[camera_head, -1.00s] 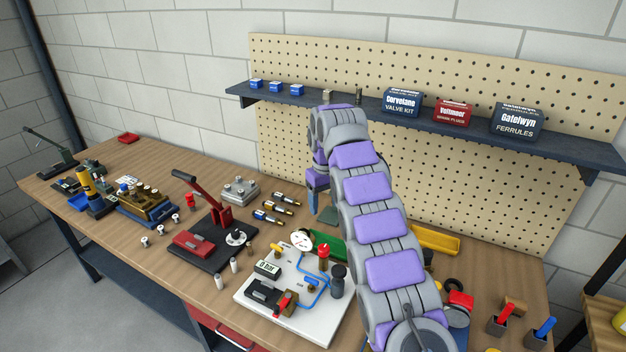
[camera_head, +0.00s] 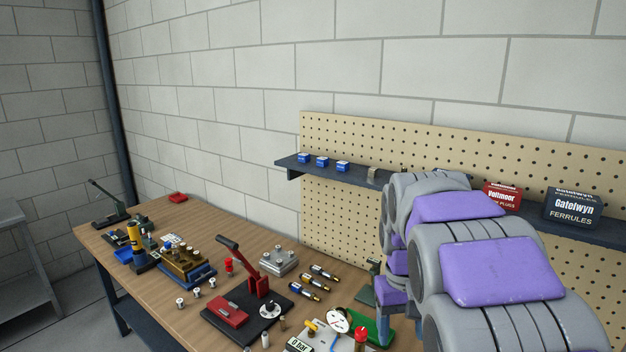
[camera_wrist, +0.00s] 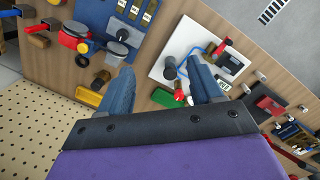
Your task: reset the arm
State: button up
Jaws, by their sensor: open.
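My gripper (camera_wrist: 164,82) shows in the wrist view with its two blue-grey fingers spread apart and nothing between them. It is above the workbench (camera_wrist: 148,50), over the area beside the white test board (camera_wrist: 180,42). In the head view my purple and grey arm is folded large at the right. It covers part of the pegboard and the shelf, and my fingertips are hidden there.
The wooden bench (camera_head: 214,223) holds a red lever press (camera_head: 262,285), a brass block fixture (camera_head: 185,262), a grey block (camera_head: 279,262) and several small cylinders. A dark shelf (camera_head: 300,170) on the pegboard (camera_head: 345,131) carries small blue boxes and a Gatelwyn box (camera_head: 572,208).

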jog(key=s+f, duration=0.2)
jog(key=s, duration=0.7)
jog(key=s+a+f, duration=0.1)
jog(key=s+f, duration=0.2)
jog(key=s, duration=0.7)
jog(key=s+a+f, duration=0.1)
jog(key=s+f, duration=0.2)
jog(key=s, duration=0.7)
jog(key=shift+s+a+m+g+y, duration=0.25)
jog(key=shift+m+g+y, duration=0.05)
jog(key=shift+m+g, duration=0.1)
